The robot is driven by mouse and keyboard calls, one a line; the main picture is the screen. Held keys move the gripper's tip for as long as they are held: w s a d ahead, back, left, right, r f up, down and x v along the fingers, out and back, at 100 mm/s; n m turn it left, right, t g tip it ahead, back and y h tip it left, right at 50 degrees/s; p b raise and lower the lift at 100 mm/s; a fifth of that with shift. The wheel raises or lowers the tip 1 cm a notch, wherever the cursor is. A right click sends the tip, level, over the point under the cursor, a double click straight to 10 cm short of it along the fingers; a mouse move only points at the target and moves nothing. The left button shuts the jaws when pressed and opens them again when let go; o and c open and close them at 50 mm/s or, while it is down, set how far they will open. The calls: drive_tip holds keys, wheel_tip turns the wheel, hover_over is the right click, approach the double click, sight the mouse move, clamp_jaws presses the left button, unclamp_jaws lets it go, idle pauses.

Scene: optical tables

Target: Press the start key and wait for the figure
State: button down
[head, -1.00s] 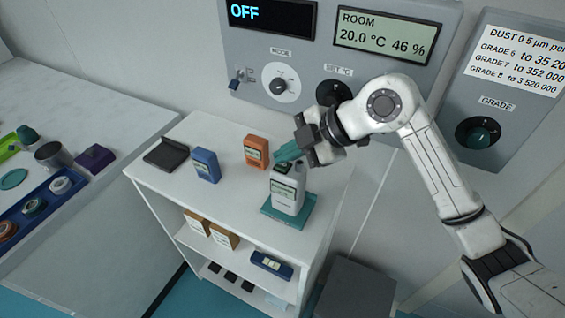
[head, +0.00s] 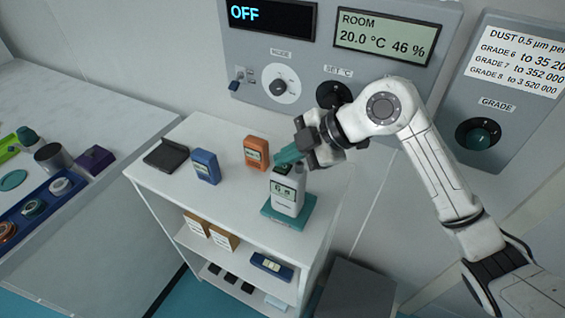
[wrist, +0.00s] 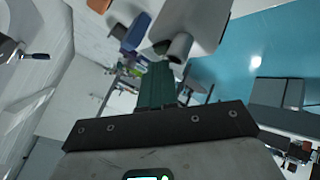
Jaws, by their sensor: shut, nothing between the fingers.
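A light grey handheld counter (head: 286,205) stands upright on a teal base (head: 301,216) at the right front of the white shelf top. Its small screen (head: 284,191) shows a figure that looks like "6 s". A dark key area (head: 283,170) lies on its upper face, partly hidden by my fingers. My gripper (head: 286,157) is shut and empty, its teal fingertips just above or at that key area; I cannot tell whether they touch it. In the wrist view the shut teal fingers (wrist: 158,85) point away from the camera.
On the shelf top (head: 235,210) stand an orange device (head: 256,153), a blue device (head: 206,166) and a dark folded stand (head: 166,155). The wall panel behind has an OFF display (head: 270,15), a room display (head: 386,38) and knobs. A bench with a blue tray lies left.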

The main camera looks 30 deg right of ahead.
sight(287, 168)
drive_tip(key=shift+r+p, duration=0.45)
drive_tip(key=shift+r, duration=0.25)
wheel_tip(287, 168, up, 5)
drive_tip(key=p, duration=0.4)
idle(0.7)
